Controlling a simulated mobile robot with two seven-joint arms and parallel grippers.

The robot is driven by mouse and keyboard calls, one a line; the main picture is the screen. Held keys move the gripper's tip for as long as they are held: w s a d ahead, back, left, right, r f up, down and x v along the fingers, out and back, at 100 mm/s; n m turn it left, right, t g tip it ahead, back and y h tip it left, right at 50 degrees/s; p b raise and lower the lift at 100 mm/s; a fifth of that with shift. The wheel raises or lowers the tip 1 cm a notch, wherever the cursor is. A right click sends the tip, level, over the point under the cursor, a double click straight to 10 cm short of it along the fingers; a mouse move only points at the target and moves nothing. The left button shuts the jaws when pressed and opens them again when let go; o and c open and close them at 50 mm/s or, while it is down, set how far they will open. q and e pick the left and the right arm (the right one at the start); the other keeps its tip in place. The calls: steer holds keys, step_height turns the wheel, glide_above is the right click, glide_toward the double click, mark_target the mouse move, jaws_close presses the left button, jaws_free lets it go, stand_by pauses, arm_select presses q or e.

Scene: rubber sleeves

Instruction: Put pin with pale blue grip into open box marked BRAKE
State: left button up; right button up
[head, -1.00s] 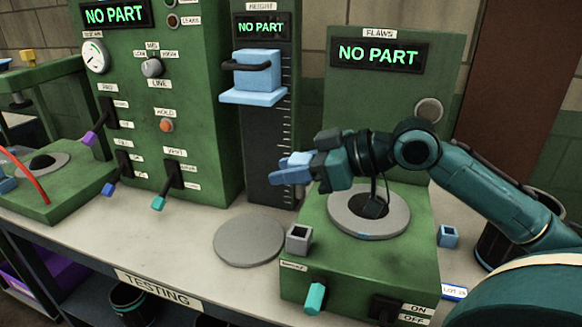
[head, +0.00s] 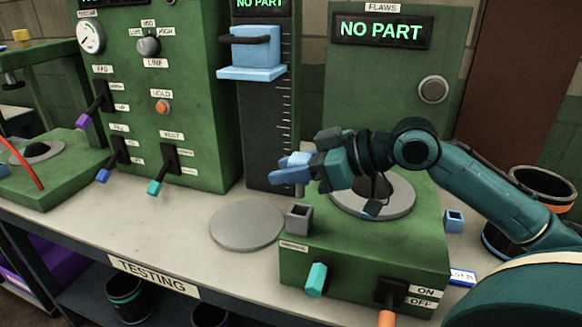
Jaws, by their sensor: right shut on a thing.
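My right gripper (head: 288,170) is held in the air at the centre, in front of the height gauge and to the left of the flaw tester's round plate. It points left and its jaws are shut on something. Blue surfaces show at the fingertips, but I cannot tell finger from held thing, so I cannot make out whether it is the pin with the pale blue grip. No box marked BRAKE is in view. My left gripper is not in view.
The flaw tester (head: 360,265) stands under my right arm, with a teal lever (head: 316,280) in front. A grey disc (head: 247,225) lies on the TESTING bench. The height gauge (head: 265,110) stands behind. A bin (head: 540,185) is at the right.

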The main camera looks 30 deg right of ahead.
mark_target(292, 208)
steer(key=shift+f+b, duration=0.45)
steer(key=shift+f, duration=0.35)
steer(key=shift+f+b, duration=0.75)
steer(key=shift+f, duration=0.25)
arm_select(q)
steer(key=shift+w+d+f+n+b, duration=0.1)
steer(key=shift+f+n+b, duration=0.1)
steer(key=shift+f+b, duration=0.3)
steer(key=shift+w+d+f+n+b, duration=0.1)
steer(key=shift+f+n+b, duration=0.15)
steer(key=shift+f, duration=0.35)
arm_select(e)
steer(key=shift+f, duration=1.15)
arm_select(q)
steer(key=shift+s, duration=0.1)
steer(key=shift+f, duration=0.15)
arm_select(e)
steer(key=o, duration=1.1)
steer(key=shift+f, duration=0.1)
steer(key=shift+s+d, duration=0.3)
arm_select(q)
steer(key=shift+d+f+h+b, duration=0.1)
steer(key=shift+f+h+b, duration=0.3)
steer(key=shift+b, duration=0.5)
arm_select(e)
steer(key=v, duration=1.2)
steer(key=shift+s+r, duration=0.15)
steer(key=shift+r, duration=0.1)
